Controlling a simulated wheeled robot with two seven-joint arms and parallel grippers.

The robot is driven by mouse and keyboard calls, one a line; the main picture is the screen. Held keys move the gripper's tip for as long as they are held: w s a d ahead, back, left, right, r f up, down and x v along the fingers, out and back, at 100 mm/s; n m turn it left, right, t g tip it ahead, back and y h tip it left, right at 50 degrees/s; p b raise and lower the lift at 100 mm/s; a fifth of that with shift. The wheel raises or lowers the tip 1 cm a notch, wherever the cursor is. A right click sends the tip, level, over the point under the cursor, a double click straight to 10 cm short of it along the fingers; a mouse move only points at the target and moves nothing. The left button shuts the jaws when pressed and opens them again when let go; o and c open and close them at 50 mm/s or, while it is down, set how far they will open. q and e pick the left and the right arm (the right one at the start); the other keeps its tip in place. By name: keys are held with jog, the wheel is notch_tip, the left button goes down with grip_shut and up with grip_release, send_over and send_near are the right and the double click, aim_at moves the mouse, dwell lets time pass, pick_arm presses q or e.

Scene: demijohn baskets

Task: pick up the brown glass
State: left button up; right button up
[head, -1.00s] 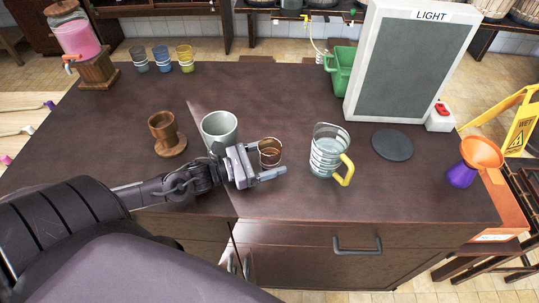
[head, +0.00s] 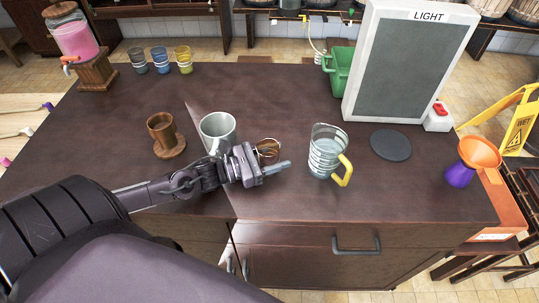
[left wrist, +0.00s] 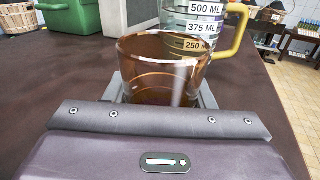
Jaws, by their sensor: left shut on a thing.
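The brown glass (head: 268,147) is a small see-through amber tumbler near the middle of the dark counter. It stands upright, with its open rim clear in the left wrist view (left wrist: 163,62). My left gripper (head: 266,163) is shut on it from the near left side, with a finger on each side of its lower part. The gripper body hides the glass's base, so I cannot tell whether it touches the counter. My right gripper is not in view.
A grey mug (head: 217,127) stands just behind the gripper. A measuring jug with a yellow handle (head: 326,150) stands to the right. A brown wooden cup (head: 161,130) is on the left. A dark round disc (head: 391,145) lies before the LIGHT panel (head: 410,65).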

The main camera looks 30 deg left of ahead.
aim_at(278, 149)
pick_arm(q)
jog(key=shift+r, duration=0.3)
jog(key=shift+r, duration=1.2)
notch_tip(278, 149, up, 17)
jog(key=p, duration=0.1)
jog(key=shift+p, duration=0.4)
